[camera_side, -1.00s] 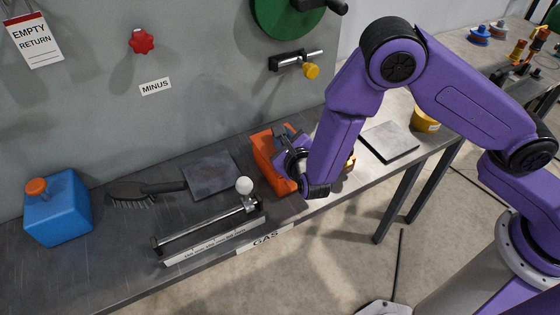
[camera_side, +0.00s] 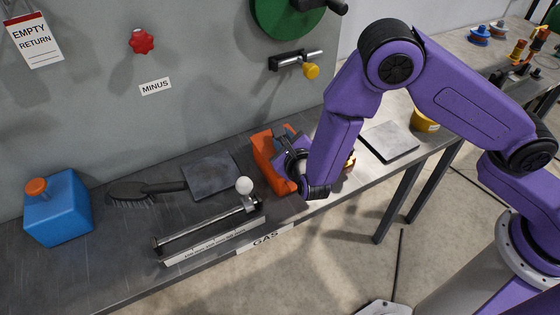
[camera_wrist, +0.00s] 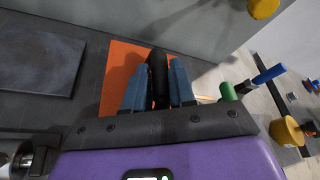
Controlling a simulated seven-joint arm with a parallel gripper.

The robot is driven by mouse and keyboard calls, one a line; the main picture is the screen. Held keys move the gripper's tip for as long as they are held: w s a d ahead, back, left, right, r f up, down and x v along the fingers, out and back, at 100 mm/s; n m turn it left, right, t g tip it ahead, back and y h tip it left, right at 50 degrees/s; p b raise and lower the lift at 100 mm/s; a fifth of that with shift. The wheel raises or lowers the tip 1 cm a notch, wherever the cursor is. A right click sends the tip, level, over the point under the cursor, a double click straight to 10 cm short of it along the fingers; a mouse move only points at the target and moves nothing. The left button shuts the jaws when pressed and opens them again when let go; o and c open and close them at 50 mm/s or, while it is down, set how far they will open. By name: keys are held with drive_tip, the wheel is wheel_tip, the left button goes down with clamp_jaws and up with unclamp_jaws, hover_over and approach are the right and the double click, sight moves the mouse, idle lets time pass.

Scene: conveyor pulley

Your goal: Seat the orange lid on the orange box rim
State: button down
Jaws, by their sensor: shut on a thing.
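The orange box (camera_side: 265,157) stands on the bench by the wall, partly hidden by my gripper and forearm in the side view. In the wrist view a flat orange surface (camera_wrist: 122,66), which looks like the lid, lies under my fingers. My gripper (camera_wrist: 157,75) has its two blue-padded fingers shut on a black upright handle (camera_wrist: 157,62) that stands over this surface. In the side view my gripper (camera_side: 285,140) is right over the box. I cannot tell whether the lid lies flat on the rim or sits slightly above it.
Left of the box are a dark plate (camera_side: 210,176), a wire brush (camera_side: 135,191), a rail with a white knob (camera_side: 244,186) and a blue container (camera_side: 58,210). A grey plate (camera_side: 389,141) and a yellow pot (camera_side: 424,121) are to the right. The wall rises close behind.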

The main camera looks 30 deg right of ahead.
drive_tip(key=shift+f, duration=0.4)
drive_tip(key=c, duration=0.9)
unclamp_jaws()
drive_tip(key=shift+o, duration=0.2)
drive_tip(key=v, duration=1.7)
drive_tip(key=shift+s, duration=0.2)
drive_tip(key=shift+r, duration=0.1)
